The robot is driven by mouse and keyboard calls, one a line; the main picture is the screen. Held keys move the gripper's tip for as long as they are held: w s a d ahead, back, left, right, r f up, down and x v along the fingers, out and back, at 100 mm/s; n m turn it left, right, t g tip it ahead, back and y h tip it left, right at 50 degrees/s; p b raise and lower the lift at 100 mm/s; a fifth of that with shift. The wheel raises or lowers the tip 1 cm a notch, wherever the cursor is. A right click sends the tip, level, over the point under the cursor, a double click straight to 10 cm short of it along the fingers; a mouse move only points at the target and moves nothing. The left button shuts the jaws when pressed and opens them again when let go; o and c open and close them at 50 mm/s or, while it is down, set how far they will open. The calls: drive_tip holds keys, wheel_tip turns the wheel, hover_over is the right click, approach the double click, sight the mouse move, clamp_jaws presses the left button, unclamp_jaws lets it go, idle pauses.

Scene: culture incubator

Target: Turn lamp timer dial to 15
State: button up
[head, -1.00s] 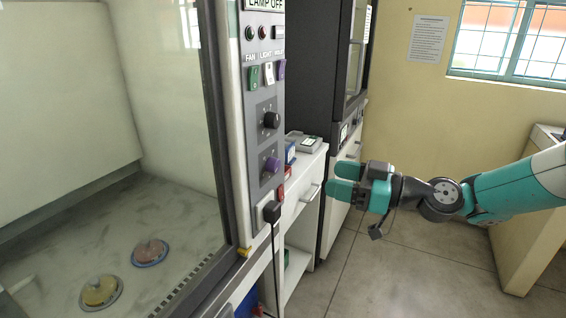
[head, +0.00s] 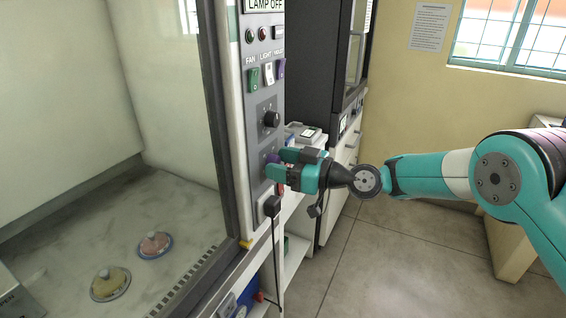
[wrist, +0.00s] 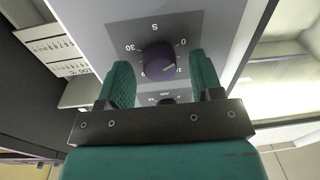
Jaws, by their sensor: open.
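The purple dial (wrist: 158,60) sits on a grey scale plate in the wrist view, which shows its markings upside down. I read 30 at the left and 0 at the right; a pale pointer mark is toward the lower right, its exact setting unclear. In the head view the purple dial (head: 271,158) shows partly behind my gripper. My gripper (head: 274,163) is open at the panel, with its two teal fingers on either side of the dial. In the wrist view gaps show between the dial and both fingers of my gripper (wrist: 161,65).
A black knob (head: 271,119) is above the purple dial on the panel. Fan, light and purple switches (head: 268,74) are higher up, under a display reading LAMP OFF (head: 264,5). A black plug with a cord (head: 270,206) is just below the gripper.

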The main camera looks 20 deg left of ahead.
drive_tip(key=c, duration=0.9)
drive_tip(key=shift+f+m, duration=0.1)
drive_tip(key=shift+m, duration=0.2)
